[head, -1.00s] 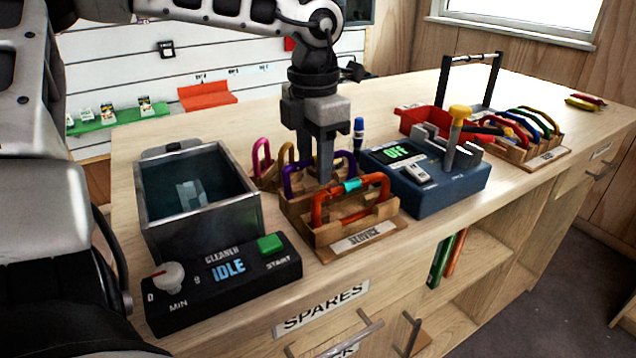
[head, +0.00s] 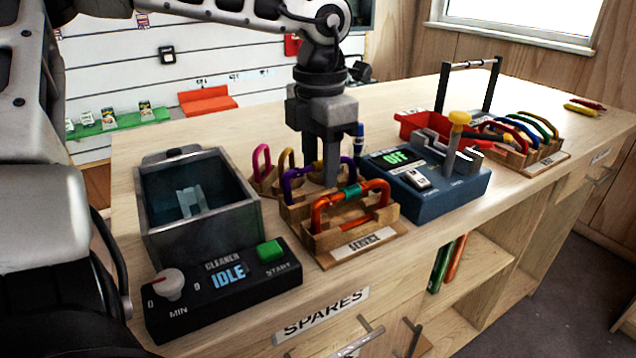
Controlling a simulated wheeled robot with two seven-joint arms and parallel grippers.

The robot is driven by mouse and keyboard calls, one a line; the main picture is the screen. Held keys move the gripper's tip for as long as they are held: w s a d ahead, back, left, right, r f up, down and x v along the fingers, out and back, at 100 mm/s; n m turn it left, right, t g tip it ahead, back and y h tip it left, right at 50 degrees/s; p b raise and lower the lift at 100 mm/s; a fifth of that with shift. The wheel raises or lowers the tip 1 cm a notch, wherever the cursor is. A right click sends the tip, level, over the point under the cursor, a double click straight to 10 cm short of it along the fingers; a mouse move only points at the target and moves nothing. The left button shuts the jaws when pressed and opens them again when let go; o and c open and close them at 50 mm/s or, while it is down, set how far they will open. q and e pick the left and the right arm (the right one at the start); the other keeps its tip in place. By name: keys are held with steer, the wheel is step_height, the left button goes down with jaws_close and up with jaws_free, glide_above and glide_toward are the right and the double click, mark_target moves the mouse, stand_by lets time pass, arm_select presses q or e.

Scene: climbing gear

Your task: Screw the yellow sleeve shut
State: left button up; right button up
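A wooden tray marked SERVICE (head: 325,246) stands on the bench. At its front is an orange carabiner (head: 318,216) with a green sleeve (head: 352,191). A purple carabiner (head: 288,187) stands behind it, partly hidden by my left gripper (head: 321,176). The gripper points straight down at the purple carabiner. Its fingertips are hidden behind the orange carabiner, so its grip is unclear. No yellow sleeve can be made out; it may be behind the fingers. My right gripper is not in view.
Left of the tray are an open metal tank (head: 205,228) and a cleaner panel reading IDLE (head: 228,275). Pink (head: 257,160) and gold carabiners stand behind. To the right are a blue device reading OFF (head: 440,190), a red bin (head: 410,124) and a rack of coloured carabiners.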

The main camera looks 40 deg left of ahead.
arm_select(q)
steer(key=shift+r+p, duration=0.35)
steer(key=shift+r, duration=0.5)
steer(key=shift+w+a, duration=0.2)
steer(key=shift+a, duration=0.5)
steer(key=shift+f, duration=0.2)
steer(key=shift+f+b, duration=1.2)
steer(key=shift+f, duration=0.1)
steer(key=shift+s+d+b, duration=0.15)
steer(key=shift+d+b, duration=0.2)
steer(key=shift+d, duration=0.35)
steer(key=shift+r, duration=0.15)
